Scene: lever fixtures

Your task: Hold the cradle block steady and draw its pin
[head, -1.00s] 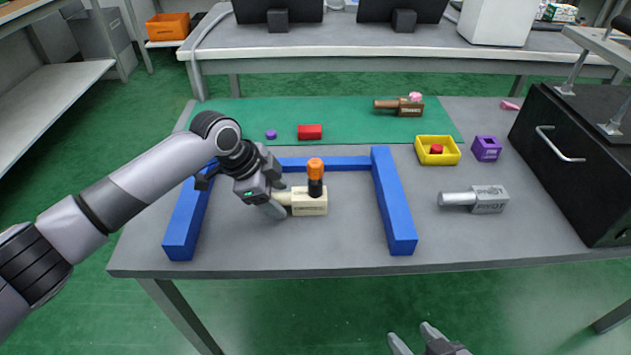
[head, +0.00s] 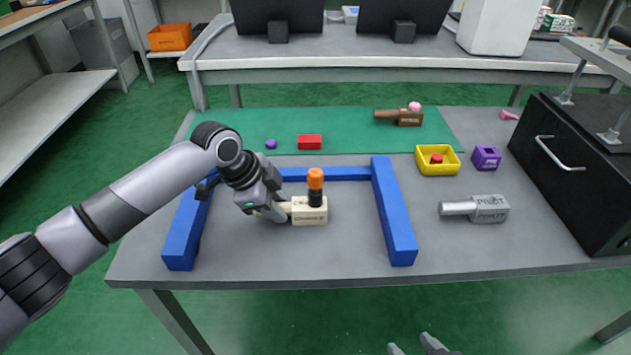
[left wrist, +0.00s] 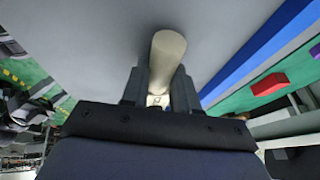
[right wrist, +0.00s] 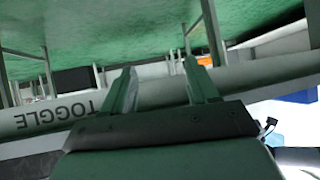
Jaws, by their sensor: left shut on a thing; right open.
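The cream cradle block (head: 310,215) sits on the grey table inside the blue frame; its label is too small to read surely. A pin with an orange knob (head: 316,178) and a black collar stands upright in its top. My left gripper (head: 278,211) is shut on the block's cream handle, at its left side. In the left wrist view the round handle (left wrist: 167,55) lies between both fingers. My right gripper (head: 412,347) shows only its fingertips at the bottom edge, off the table's front and well away from the block. In the right wrist view its fingers (right wrist: 160,88) are apart and empty.
Blue bars (head: 395,215) flank the block left, right and behind. A grey handled PIVOT block (head: 490,209), yellow tray (head: 424,168) and purple holder (head: 486,158) are to the right. A brown handled block (head: 410,118) and red block (head: 310,142) are behind. A black cabinet (head: 570,180) stands far right.

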